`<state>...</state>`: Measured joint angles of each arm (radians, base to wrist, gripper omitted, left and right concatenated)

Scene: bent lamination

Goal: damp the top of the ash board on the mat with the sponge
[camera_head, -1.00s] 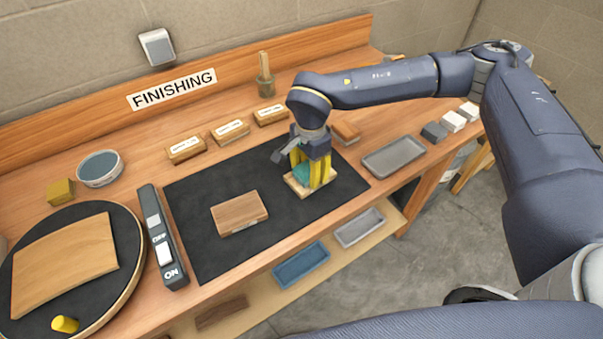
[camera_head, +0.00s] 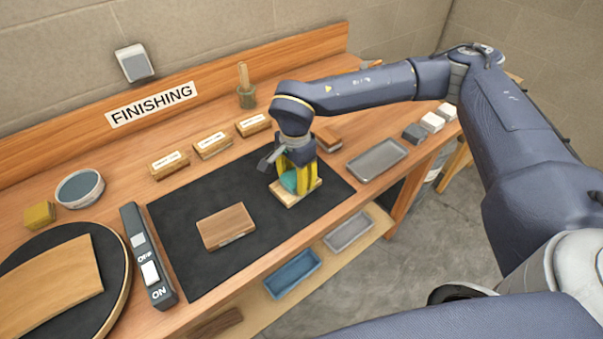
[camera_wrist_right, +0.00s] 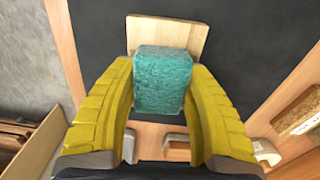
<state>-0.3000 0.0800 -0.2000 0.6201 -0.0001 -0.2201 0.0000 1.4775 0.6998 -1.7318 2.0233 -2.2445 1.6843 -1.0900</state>
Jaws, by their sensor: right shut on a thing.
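My right gripper (camera_head: 297,183) has yellow fingers and is shut on a teal sponge (camera_wrist_right: 163,82). It points down over a pale wooden board, which looks like the ash board (camera_head: 284,199), near the right part of the black mat (camera_head: 185,240). In the right wrist view the sponge sits between both fingers and covers the near part of the pale board (camera_wrist_right: 165,32). Whether the sponge touches the board's top, I cannot tell. A browner board (camera_head: 226,226) lies apart to the left on the mat. My left gripper is out of view.
Left of the mat are an ON/OFF switch box (camera_head: 149,258) and a round turntable (camera_head: 118,280) with a curved board (camera_head: 55,275). Labelled blocks (camera_head: 212,145) line the back. A grey tray (camera_head: 376,160) stands right. Blue (camera_head: 292,273) and grey (camera_head: 348,232) trays are on the lower shelf.

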